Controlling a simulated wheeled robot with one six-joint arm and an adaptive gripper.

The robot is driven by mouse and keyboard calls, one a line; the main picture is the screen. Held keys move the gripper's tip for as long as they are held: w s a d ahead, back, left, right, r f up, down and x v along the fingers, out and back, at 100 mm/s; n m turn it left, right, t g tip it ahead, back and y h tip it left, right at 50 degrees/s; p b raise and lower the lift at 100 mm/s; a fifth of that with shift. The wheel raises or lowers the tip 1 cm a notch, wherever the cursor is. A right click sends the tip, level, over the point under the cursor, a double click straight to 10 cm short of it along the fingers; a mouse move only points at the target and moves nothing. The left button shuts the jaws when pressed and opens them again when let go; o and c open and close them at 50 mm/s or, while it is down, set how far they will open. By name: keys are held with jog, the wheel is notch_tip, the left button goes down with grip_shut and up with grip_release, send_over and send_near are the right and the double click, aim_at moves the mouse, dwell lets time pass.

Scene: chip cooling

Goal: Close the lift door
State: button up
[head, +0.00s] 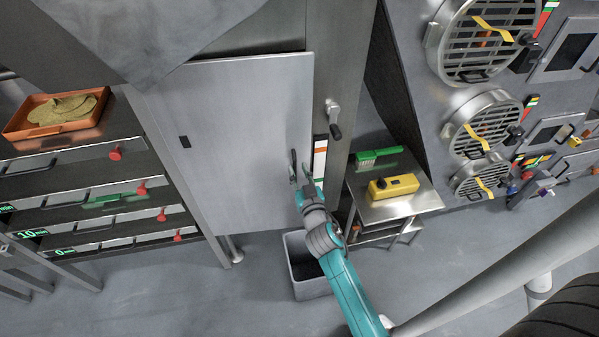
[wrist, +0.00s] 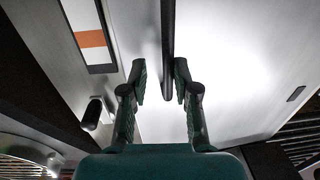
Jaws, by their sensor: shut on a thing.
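The lift door (head: 240,130) is a plain pale metal panel standing upright in the middle of the head view. Its dark bar handle (head: 293,160) is near its right edge. My gripper (head: 300,178) is at this handle, with its two fingers on either side of it. In the wrist view the handle (wrist: 168,40) runs down between the fingertips (wrist: 160,82). The door's right edge lies close beside the frame post (head: 345,75); I cannot tell if a small gap is left. A lever latch (head: 333,118) sits on the post.
An open grey bin (head: 309,285) stands on the floor below the door, under my arm. A small metal table (head: 400,205) with a yellow box (head: 393,186) and a green brush (head: 380,157) is at right. A rack with an orange tray (head: 20,122) is at left.

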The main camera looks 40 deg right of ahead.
dwell(0.4)
jog(key=shift+s+a+f, duration=0.1)
jog(key=shift+s+a, duration=0.2)
jog(key=shift+s, duration=0.15)
jog(key=o, duration=0.5)
jog(key=v, duration=0.7)
jog(key=shift+c, duration=0.2)
jog(key=shift+v, duration=1.15)
jog(key=c, duration=0.5)
jog(key=shift+o, duration=0.2)
jog(key=shift+v, duration=0.8)
